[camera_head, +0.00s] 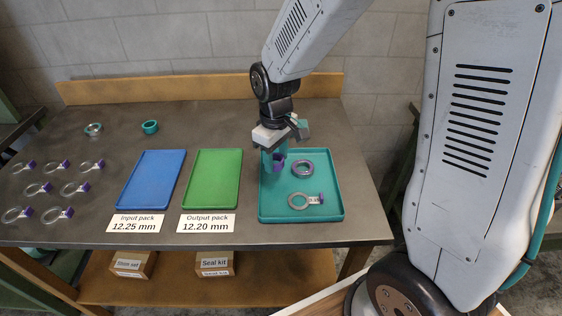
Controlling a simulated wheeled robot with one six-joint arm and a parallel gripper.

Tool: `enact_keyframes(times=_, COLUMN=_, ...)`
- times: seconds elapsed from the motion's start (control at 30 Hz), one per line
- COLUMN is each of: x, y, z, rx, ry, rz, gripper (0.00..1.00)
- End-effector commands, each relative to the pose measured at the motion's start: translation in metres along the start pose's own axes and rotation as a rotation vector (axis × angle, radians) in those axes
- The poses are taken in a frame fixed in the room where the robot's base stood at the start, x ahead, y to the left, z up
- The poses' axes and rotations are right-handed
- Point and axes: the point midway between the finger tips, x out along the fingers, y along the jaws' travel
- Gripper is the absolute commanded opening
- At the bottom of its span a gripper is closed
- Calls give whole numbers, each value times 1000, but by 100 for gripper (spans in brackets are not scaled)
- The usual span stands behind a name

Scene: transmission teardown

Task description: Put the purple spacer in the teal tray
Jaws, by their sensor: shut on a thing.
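The teal tray (264,205) lies at the right end of the table. My gripper (275,160) is over the tray's back left part, pointing down. It is shut on a small purple piece (279,166), which looks like the purple spacer; the fingers hide much of it. I cannot tell whether the piece touches the tray floor. To its right, a grey-purple ring (311,169) lies flat in the tray. Nearer the front, a pale ring (291,203) with a white and purple tag lies in the tray.
A green tray (212,180) and a blue tray (151,180) lie left of the teal tray, with white labels in front. Several tagged rings (37,189) lie at the far left. A grey-teal ring (93,129) and a teal ring (150,127) stand at the back.

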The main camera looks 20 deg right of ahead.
Motion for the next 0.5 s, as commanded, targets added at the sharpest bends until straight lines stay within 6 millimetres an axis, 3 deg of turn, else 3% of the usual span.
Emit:
enact_keyframes(times=0.17, x=2, y=22, z=-3, rx=0, ry=0, rz=0, gripper=13)
enact_keyframes(times=0.27, x=5, y=24, z=-3, rx=-1, ry=-1, rz=0, gripper=13)
enact_keyframes(times=0.5, x=35, y=23, z=-2, rx=-1, ry=-3, rz=-1, gripper=13)
